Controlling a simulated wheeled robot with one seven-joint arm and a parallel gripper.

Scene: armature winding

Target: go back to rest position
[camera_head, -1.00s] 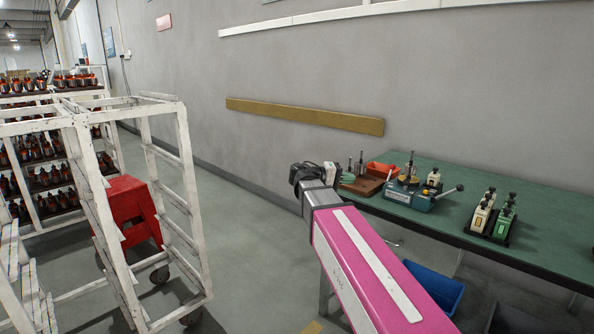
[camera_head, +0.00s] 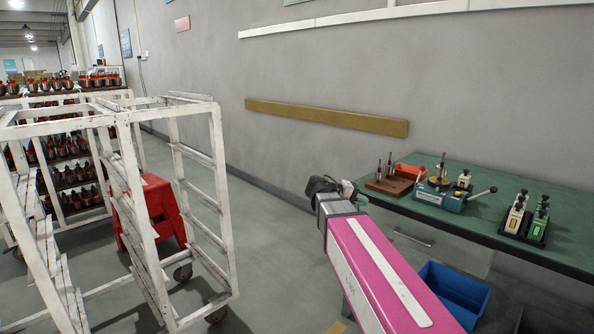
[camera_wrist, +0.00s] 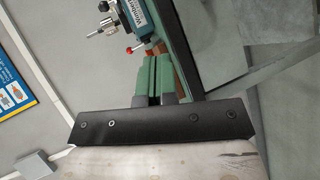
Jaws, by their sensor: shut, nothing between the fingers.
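My gripper (camera_head: 352,192) is at the end of my pink arm, in front of the left end of the green workbench (camera_head: 475,200) in the head view. The arm and wrist partly hide it there. In the wrist view the two green fingers (camera_wrist: 157,72) lie close together, shut and empty. Past their tips the wrist view shows a blue device (camera_wrist: 145,18) with a red-knobbed lever, tilted in the picture.
A blue bin (camera_head: 455,290) sits below. White rack carts (camera_head: 218,190) and a red stool (camera_head: 152,205) stand left.

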